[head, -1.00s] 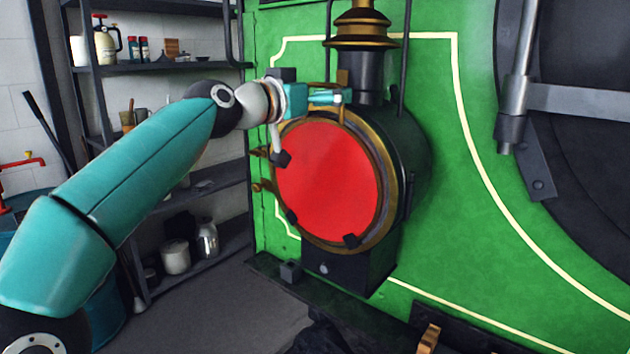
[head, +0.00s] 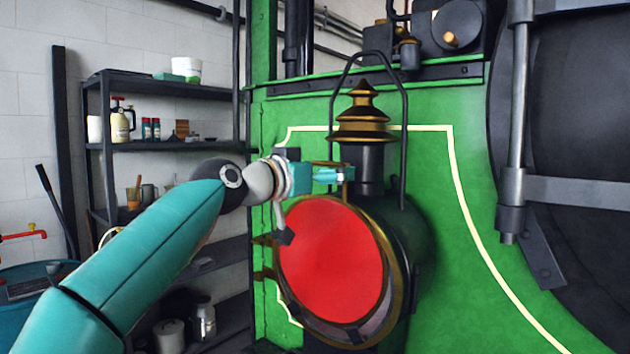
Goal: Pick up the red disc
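The red disc (head: 330,262) is a large flat round plate, upright at the front of a dark green lamp with a brass rim (head: 396,275). It sits a little up and left of the rim's middle, and a grey crescent of the lamp face shows below and right of it. My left gripper (head: 286,237) is at the disc's upper left edge. One dark fingertip lies over the disc's front at that edge; the other finger is hidden behind it. The gripper looks shut on the disc. My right gripper is out of view.
The lamp has a brass-ringed chimney (head: 361,128) and a tall wire handle (head: 404,130) above the disc. A dark shelf (head: 165,146) with jars and bottles stands at the left.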

